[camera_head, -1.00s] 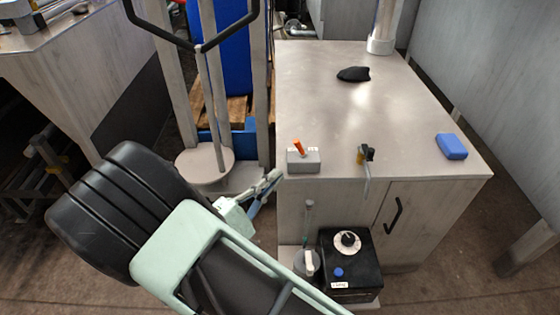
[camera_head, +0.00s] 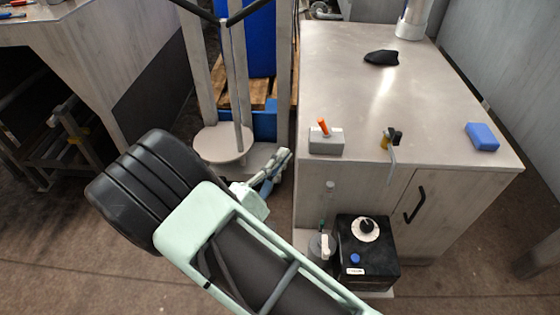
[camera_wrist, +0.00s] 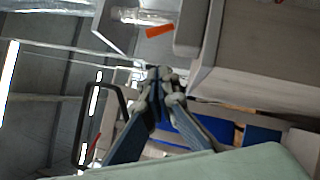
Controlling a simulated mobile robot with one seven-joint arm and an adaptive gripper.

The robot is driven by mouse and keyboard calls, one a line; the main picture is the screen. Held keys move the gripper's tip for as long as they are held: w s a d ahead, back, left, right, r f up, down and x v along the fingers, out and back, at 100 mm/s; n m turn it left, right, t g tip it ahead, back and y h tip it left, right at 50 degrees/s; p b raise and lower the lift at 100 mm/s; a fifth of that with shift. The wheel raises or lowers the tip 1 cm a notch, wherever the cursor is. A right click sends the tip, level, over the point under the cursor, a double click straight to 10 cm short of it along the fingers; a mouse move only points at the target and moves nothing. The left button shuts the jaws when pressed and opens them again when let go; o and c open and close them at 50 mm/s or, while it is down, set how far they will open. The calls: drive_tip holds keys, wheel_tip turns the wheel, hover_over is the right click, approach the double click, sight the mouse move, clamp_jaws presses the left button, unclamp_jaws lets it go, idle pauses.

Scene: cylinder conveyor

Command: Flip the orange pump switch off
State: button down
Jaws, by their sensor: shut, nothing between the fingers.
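The orange switch lever (camera_head: 323,127) stands on a small grey switch box (camera_head: 326,147) at the left front corner of the cabinet top. The lever leans slightly left in the head view. My gripper (camera_head: 284,157) is left of the box, just off the cabinet's edge, apart from the lever. Its fingers are shut and empty. In the wrist view, the orange lever (camera_wrist: 160,31) and the grey box (camera_wrist: 187,30) show at the top, above the closed fingertips (camera_wrist: 160,74), with a gap between.
The cabinet top (camera_head: 350,80) holds a black item (camera_head: 381,57), a blue block (camera_head: 482,136) and a small brass-and-black fitting (camera_head: 391,138). A black box with a dial (camera_head: 368,270) stands low in front. A round-based stand (camera_head: 222,145) is left of the cabinet.

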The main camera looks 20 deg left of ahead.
sight(323, 127)
drive_tip(key=w+d+r, duration=0.1)
drive_tip(key=w, duration=0.1)
drive_tip(key=w+d+r, duration=0.1)
drive_tip(key=w+d, duration=0.1)
drive_tip(key=w+d+b, duration=0.1)
drive_tip(key=w, duration=0.2)
drive_tip(key=shift+d+r, duration=0.2)
drive_tip(key=shift+r, duration=0.2)
drive_tip(key=shift+w+d+r, duration=0.15)
drive_tip(key=shift+d, duration=0.2)
drive_tip(key=shift+d+r+m+g, duration=0.15)
drive_tip(key=shift+r+m+g, duration=0.4)
drive_tip(key=shift+m, duration=0.45)
